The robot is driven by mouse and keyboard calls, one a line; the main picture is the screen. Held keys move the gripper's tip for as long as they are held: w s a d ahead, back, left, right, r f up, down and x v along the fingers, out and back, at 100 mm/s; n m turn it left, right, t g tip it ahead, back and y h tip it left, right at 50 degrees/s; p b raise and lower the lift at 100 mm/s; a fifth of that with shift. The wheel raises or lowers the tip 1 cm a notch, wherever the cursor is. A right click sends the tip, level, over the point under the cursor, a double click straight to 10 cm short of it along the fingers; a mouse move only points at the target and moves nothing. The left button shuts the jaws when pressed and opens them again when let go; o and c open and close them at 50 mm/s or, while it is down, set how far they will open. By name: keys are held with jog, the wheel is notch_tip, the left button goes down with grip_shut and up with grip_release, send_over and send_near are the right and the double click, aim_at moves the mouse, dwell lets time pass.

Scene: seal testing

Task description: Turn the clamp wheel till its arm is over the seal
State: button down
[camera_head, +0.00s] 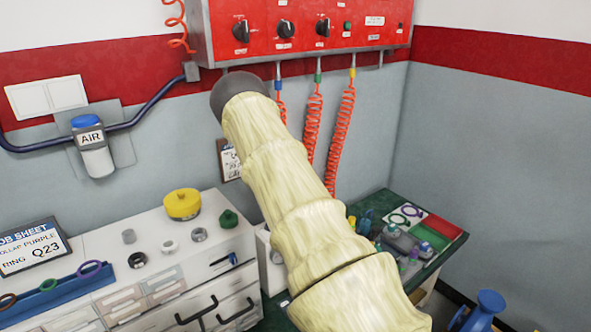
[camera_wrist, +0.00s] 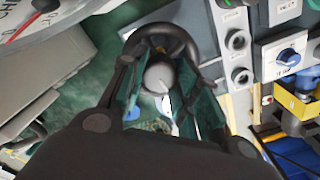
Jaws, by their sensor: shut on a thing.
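In the wrist view my gripper (camera_wrist: 163,62) points down at the bench, its two dark fingers on either side of a black round wheel (camera_wrist: 166,32). It is shut on the wheel. A pale grey round knob or hub (camera_wrist: 158,78) shows between the fingers, below the wheel's rim. I cannot make out the clamp's arm or the seal, or how they lie to each other. In the head view my own arm covers the middle, and my gripper and the wheel do not show.
A dial gauge (camera_wrist: 40,18) is at the wrist view's top left. A panel with a blue knob (camera_wrist: 287,56) and a yellow block (camera_wrist: 297,103) stand at right. In the head view, a white drawer cabinet (camera_head: 107,224) is left and a green bench (camera_head: 441,262) right.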

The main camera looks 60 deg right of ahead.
jog(key=shift+d, duration=0.1)
jog(key=c, duration=1)
grip_release()
jog(key=shift+c, duration=0.2)
jog(key=shift+r, duration=0.15)
notch_tip(320, 180, up, 12)
jog(key=shift+f, duration=0.25)
